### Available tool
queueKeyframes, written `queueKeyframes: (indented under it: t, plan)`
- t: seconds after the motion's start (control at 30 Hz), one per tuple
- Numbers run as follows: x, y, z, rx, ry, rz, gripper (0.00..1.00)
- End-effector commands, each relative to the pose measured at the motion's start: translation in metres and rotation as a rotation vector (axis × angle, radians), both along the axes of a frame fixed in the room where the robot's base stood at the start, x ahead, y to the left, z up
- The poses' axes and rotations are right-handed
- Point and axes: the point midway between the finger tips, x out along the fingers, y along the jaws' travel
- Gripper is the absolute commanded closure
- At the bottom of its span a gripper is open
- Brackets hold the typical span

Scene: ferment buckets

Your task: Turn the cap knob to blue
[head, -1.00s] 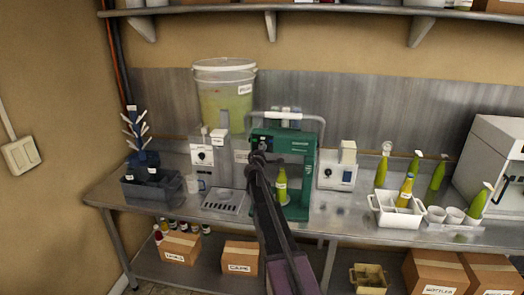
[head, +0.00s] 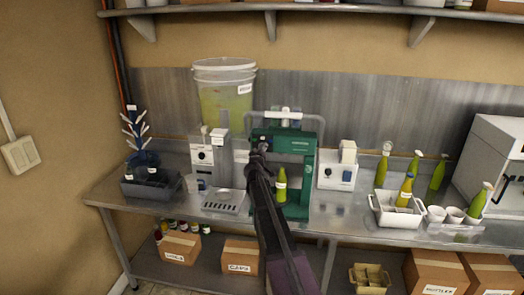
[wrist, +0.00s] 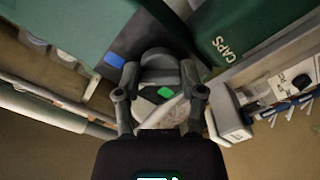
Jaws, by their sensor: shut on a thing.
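The green capping machine (head: 302,150) stands on the steel bench, with a green bottle (head: 282,186) upright in it. In the wrist view its side is marked CAPS (wrist: 228,48). My gripper (wrist: 160,95) is at the machine's dark panel, with one finger on each side of a grey knob (wrist: 157,68), and is shut on it. A green mark (wrist: 166,92) shows between the fingers, and a blue mark (wrist: 115,60) shows on the panel to the upper left. In the head view my gripper (head: 257,154) hides the knob.
A grey dispenser (head: 204,157) with a drip tray stands left of the capper, below a large clear bucket (head: 225,100). A white device (head: 338,172) stands to the right. A white crate (head: 393,212) and several green bottles are farther right.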

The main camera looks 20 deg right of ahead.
Motion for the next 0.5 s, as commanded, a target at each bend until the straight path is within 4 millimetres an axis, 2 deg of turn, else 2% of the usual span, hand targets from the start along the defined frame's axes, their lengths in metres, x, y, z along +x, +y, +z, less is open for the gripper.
queueKeyframes:
  t: [0.5]
  plan:
    - [0.0021, -0.0004, 0.0006, 0.028, -0.020, 0.001, 0.96]
